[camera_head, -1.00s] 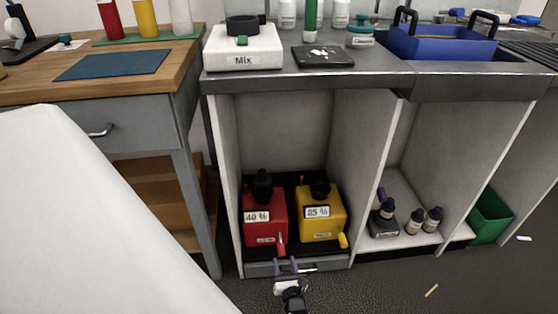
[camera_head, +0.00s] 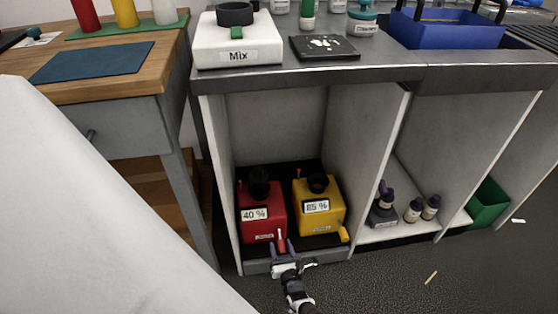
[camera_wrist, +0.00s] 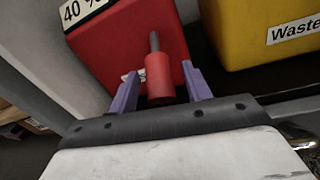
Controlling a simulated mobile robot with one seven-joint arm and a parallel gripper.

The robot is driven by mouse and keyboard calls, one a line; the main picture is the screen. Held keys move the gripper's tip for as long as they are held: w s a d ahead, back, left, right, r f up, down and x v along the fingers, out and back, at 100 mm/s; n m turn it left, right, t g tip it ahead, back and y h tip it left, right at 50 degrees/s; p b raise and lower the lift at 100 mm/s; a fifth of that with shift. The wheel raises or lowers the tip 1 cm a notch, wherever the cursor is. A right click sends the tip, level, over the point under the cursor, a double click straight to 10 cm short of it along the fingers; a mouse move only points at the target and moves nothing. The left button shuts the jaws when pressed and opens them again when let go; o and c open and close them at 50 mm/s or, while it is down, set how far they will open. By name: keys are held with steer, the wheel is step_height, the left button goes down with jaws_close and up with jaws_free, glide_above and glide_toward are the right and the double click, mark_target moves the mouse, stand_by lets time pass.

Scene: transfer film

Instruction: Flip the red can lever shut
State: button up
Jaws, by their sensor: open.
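The red can (camera_head: 262,220), labelled 40 %, stands in the left bay of the low cabinet. Its red lever (camera_head: 281,241) sticks out at the lower front right; in the wrist view the lever (camera_wrist: 159,78) is a red cylinder on a grey pin. My gripper (camera_head: 281,246) is in front of the can, with purple fingers. In the wrist view my gripper (camera_wrist: 158,88) is open, one finger on each side of the lever, with a visible gap at least on the right. Whether the left finger touches the lever or can is unclear.
White cabinet walls flank the bay. A grey ledge (camera_head: 328,256) runs along its front. Dark bottles (camera_head: 413,211) stand in the bay to the right.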

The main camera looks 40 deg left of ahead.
steer(key=shift+a, duration=0.1)
stand_by(0.3)
jaws_close()
